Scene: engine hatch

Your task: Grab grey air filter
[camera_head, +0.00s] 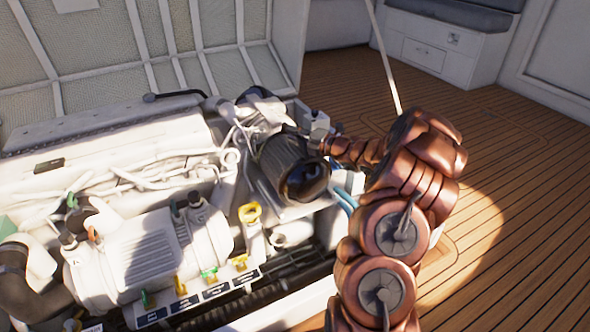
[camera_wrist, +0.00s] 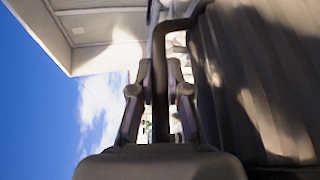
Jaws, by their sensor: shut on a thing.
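The grey air filter (camera_head: 285,160) is a dark, ribbed cylinder on the right end of the engine, with its round end facing forward. Its ribbed side fills the right of the wrist view (camera_wrist: 262,85). A dark bent bar (camera_wrist: 160,50) runs beside it and curves toward it at the top; I cannot tell for certain whether they join. My gripper (camera_wrist: 160,88) has one finger on each side of this bar and is shut on it. In the head view my copper-coloured arm reaches in from the right, behind the filter, and the fingertips are hard to make out.
The white engine (camera_head: 150,250) with pipes, cables and coloured caps fills the left. The raised hatch lid (camera_head: 150,45) stands behind it. Blue hoses (camera_head: 346,200) run right of the filter. The wooden deck (camera_head: 500,220) at right is clear, with a white bench (camera_head: 440,45) beyond.

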